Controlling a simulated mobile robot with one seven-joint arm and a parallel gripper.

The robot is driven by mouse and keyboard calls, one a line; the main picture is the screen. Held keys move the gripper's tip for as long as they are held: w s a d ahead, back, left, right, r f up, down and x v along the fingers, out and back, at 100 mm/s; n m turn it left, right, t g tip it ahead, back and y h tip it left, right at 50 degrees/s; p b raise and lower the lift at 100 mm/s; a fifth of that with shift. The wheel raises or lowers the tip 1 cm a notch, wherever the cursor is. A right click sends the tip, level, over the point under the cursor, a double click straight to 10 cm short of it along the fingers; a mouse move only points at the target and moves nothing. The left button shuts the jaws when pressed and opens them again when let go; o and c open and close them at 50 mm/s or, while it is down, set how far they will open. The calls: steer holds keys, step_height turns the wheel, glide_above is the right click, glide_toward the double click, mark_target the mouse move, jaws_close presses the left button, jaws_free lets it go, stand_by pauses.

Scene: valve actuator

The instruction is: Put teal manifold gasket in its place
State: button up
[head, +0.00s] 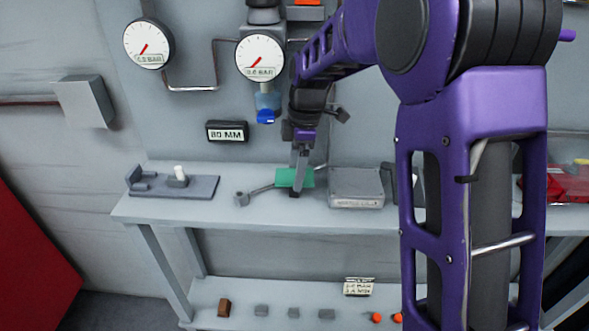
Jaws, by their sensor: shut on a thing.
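The teal manifold gasket (290,178) is a flat green-teal plate above the grey bench, just left of a grey box-like block (355,184). My gripper (296,187) points down at the gasket and is shut on it; the fingers cover part of it. Whether the gasket touches the bench cannot be told. Its place cannot be identified for certain in this view.
A grey wrench-like tool (254,193) lies just left of the gasket. A grey fixture plate with a white peg (178,182) sits at the bench's left. Two gauges (148,45) (260,57) hang above. A lower shelf (240,302) holds several small parts.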

steer(key=shift+f, duration=0.4)
steer(key=o, duration=1.1)
steer(key=shift+o, duration=0.2)
step_height(320, 180, up, 18)
steer(key=d+p, duration=0.2)
steer(key=b, duration=0.3)
glide_above(308, 176)
steer(key=a, duration=0.2)
steer(key=f, duration=1.2)
steer(key=shift+s+d+f, duration=0.1)
steer(key=shift+d+f, duration=0.05)
steer(key=shift+d, duration=0.1)
steer(key=shift+a+f+b, duration=0.2)
steer(key=shift+f, duration=0.7)
steer(key=shift+a+f+b, duration=0.15)
steer(key=shift+a+f, duration=0.05)
steer(key=shift+f, duration=0.65)
steer(key=shift+a+f+b, duration=0.2)
steer(key=shift+f, duration=0.7)
